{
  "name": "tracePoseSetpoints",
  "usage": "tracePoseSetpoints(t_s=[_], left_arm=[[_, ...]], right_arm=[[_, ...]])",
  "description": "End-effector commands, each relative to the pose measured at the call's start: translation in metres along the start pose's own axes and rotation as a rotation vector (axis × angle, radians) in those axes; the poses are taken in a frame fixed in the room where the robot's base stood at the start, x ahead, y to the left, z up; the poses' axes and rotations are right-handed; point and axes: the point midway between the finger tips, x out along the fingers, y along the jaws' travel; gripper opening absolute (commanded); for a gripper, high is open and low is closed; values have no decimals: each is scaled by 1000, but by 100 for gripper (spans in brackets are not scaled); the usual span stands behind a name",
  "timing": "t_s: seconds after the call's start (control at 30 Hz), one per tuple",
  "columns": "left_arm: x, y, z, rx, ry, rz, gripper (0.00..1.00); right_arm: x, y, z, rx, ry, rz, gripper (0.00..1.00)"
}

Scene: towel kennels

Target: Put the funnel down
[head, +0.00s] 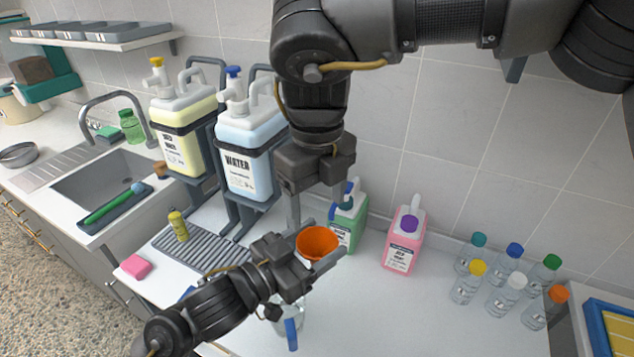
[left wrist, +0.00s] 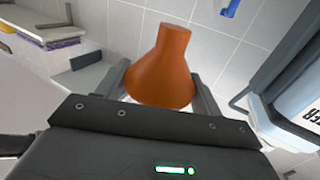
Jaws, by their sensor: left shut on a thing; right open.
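The orange funnel (head: 317,243) is held in my left gripper (head: 322,257), above the white counter, with its wide mouth facing up. In the left wrist view the funnel (left wrist: 163,68) sits between both fingers of my left gripper (left wrist: 163,92), its wide end towards the palm side of the picture. My right gripper (head: 315,208) points down just above and behind the funnel in the head view; its fingers are apart with nothing seen between them. A clear container (head: 290,312) with a blue part stands below my left gripper, partly hidden by it.
Yellow (head: 181,142) and water (head: 248,155) jugs stand on racks behind. Green (head: 346,222) and pink (head: 403,242) bottles stand near the wall. Several small capped bottles (head: 505,285) are at right. A ribbed grey mat (head: 205,250) lies left. The counter's front middle (head: 400,315) is clear.

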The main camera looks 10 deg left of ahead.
Motion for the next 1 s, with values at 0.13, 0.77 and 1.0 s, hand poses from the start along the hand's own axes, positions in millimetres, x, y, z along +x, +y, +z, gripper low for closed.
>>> tracePoseSetpoints(t_s=[0.13, 0.77, 1.0], left_arm=[[0, 0, 0, 0, 0, 0, 41], [0, 0, 0, 0, 0, 0, 41], [0, 0, 0, 0, 0, 0, 41]], right_arm=[[30, 1, -1, -1, 3, 3, 72], [84, 0, 0, 1, -1, 1, 72], [84, 0, 0, 1, -1, 1, 58]])
